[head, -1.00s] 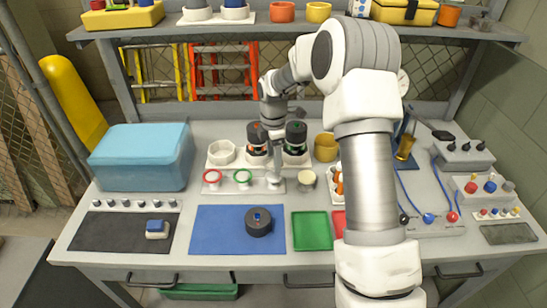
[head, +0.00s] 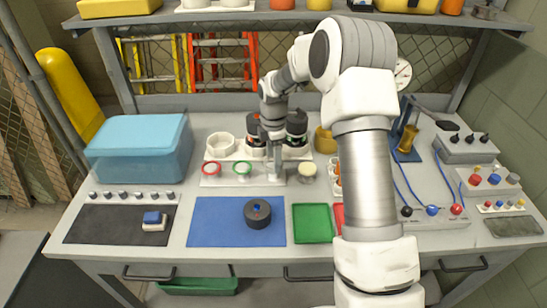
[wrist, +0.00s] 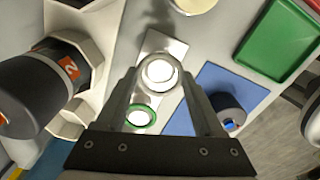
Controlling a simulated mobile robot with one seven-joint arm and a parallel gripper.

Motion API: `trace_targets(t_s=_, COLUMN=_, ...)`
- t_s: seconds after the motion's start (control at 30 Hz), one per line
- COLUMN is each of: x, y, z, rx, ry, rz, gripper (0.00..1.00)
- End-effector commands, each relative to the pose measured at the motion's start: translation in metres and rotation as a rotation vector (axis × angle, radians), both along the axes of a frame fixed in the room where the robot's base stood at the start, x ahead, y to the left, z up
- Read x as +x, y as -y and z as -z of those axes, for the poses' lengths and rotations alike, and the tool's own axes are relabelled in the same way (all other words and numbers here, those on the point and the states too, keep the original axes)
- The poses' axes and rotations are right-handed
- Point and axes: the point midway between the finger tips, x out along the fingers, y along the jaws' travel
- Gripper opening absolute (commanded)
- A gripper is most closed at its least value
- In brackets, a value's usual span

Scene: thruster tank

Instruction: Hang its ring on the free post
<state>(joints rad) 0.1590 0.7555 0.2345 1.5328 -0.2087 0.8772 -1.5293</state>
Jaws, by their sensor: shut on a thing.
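A pale plate (head: 222,181) in the head view carries a red ring (head: 211,169) at left and a green ring (head: 242,168) beside it. My gripper (head: 275,176) points down at the plate's right end. In the wrist view, my gripper (wrist: 160,75) has its fingers on either side of a whitish ring (wrist: 146,76) with a bright round middle. I cannot tell whether this ring sits around a post or just above it. The green ring (wrist: 140,117) lies close by on the plate, around a bright white centre.
Dark canisters (head: 296,125) stand in a white holder just behind the plate; one (wrist: 45,85) is large in the wrist view. A cream-topped jar (head: 306,170) stands right of the plate. A blue mat (head: 210,225) with a dark round part (head: 257,213) and a green tray (head: 312,223) lie in front.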

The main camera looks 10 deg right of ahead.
Motion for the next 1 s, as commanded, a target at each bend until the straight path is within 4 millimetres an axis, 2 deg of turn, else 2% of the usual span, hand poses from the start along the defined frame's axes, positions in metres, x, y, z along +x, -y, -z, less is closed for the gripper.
trace_targets(t_s=0.33, x=0.0, y=0.0, z=0.0, rx=0.0, ry=0.0, rz=0.0, gripper=0.19)
trace_targets(t_s=1.0, x=0.0, y=0.0, z=0.014, rx=0.0, ry=0.0, rz=0.0, gripper=0.19)
